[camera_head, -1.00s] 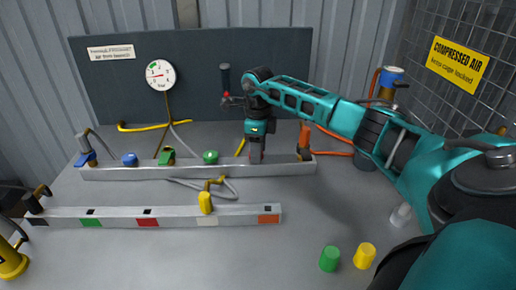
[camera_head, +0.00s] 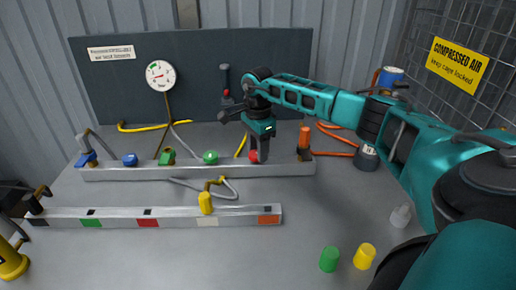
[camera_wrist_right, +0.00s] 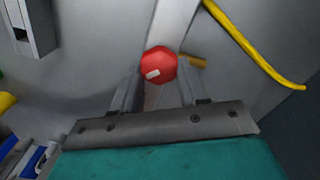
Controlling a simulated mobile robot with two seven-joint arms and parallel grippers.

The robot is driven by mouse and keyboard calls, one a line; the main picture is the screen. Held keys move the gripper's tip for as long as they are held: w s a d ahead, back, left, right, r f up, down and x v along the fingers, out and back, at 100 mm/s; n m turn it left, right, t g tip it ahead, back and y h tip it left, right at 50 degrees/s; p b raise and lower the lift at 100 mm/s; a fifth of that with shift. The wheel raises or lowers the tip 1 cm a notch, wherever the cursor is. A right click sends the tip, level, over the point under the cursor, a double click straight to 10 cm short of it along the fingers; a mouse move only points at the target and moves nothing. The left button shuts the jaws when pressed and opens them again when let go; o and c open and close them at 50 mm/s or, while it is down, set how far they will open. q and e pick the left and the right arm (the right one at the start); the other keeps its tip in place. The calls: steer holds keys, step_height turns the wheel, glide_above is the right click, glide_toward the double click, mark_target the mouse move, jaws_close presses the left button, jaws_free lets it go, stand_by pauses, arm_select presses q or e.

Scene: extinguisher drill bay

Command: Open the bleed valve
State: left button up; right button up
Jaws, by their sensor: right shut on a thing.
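A red round knob (camera_head: 253,156) with a white mark sits on the rear grey rail (camera_head: 210,172), right of a green knob (camera_head: 210,157). I cannot read any label that names it as the bleed valve. My right gripper (camera_head: 260,158) points down at the red knob and is shut on it. In the right wrist view the red knob (camera_wrist_right: 158,64) shows at the fingertips, and the fingers hide part of its sides. A round gauge (camera_head: 160,75) hangs on the dark back panel; its reading is too small to tell.
An upright orange handle (camera_head: 304,138) stands at the rail's right end, close to my gripper. A blue knob (camera_head: 130,159) and a green handle (camera_head: 167,156) are further left. A front rail (camera_head: 175,216) has coloured patches. Loose green (camera_head: 329,259) and yellow (camera_head: 365,256) pieces lie at front right.

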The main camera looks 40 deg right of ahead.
mark_target(256, 152)
steer(key=n, duration=0.5)
steer(key=shift+w+n, duration=0.2)
steer(key=shift+n, duration=0.1)
steer(key=shift+a+n, duration=0.1)
steer(key=shift+n, duration=1.7)
steer(key=o, duration=1.1)
steer(key=shift+c, duration=0.2)
step_height(256, 152, up, 13)
